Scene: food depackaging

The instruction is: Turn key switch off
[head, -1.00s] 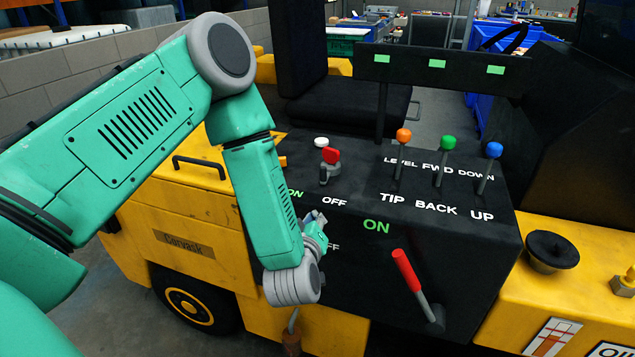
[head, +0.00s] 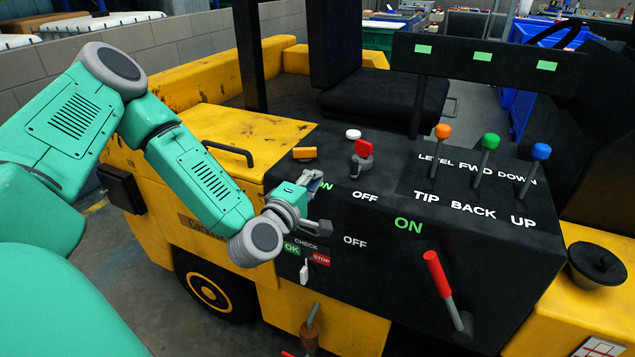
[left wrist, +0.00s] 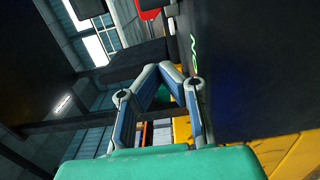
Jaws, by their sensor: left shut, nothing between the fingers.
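The red key-like switch (head: 363,148) stands on a grey base on top of the black control panel (head: 450,240). White OFF lettering is in front of it, and green ON lettering lies to its left, partly hidden by my gripper. My left gripper (head: 314,180) is shut and empty at the panel's front left edge, left of the red switch and apart from it. In the left wrist view its fingers (left wrist: 163,76) meet at the tips. A red part (left wrist: 148,8) shows at the top there, beside green lettering. My right gripper is not in view.
A white button (head: 353,134) and an orange switch (head: 304,153) sit near the red switch. Levers with orange (head: 442,131), green (head: 490,141) and blue (head: 541,151) knobs stand to the right. A red-handled lever (head: 438,274) juts from the front. A black handle (head: 229,152) is behind my wrist.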

